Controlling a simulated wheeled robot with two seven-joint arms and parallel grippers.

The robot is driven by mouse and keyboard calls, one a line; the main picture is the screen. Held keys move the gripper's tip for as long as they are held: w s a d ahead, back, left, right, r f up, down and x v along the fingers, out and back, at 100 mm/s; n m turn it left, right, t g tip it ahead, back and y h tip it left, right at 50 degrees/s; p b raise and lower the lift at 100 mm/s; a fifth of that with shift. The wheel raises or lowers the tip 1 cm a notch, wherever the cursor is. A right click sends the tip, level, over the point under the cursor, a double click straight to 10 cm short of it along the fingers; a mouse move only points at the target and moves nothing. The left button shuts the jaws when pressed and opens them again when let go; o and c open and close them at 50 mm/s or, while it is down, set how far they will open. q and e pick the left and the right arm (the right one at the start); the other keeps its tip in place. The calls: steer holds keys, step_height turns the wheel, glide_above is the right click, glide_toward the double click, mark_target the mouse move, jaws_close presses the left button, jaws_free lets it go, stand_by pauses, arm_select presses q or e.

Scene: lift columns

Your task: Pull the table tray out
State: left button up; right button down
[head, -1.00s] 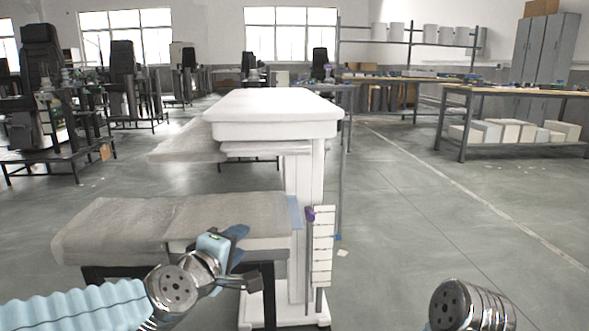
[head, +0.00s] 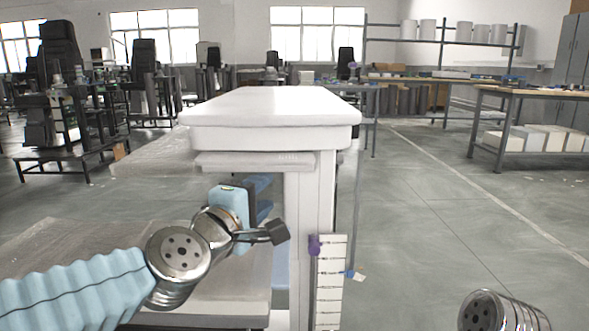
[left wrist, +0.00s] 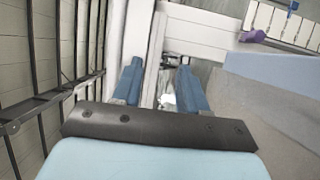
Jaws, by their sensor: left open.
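The white table has a thick top (head: 270,108) on a white column. A thin white slab, which looks like the table tray (head: 255,161), sits just under the top and sticks out a little toward me. My left gripper (head: 262,196) is below the tray's front edge, apart from it, with blue fingers pointing away from me. In the left wrist view the gripper (left wrist: 159,84) is open, with white table structure beyond the fingers and nothing seen held. My right gripper is out of view; only a metal part of my right arm shows.
A padded grey-beige platform (head: 60,250) lies low at the left, under my left arm. A white strip with a purple clip (head: 314,245) hangs beside the column. Workbenches (head: 540,95) stand at the far right.

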mark_target(293, 171)
arm_select(q)
steer(key=x, duration=1.2)
steer(key=shift+w, duration=0.2)
steer(key=shift+c, duration=0.3)
steer(key=shift+f, duration=0.1)
steer(key=c, duration=0.7)
steer(key=shift+f, duration=0.1)
jaws_close()
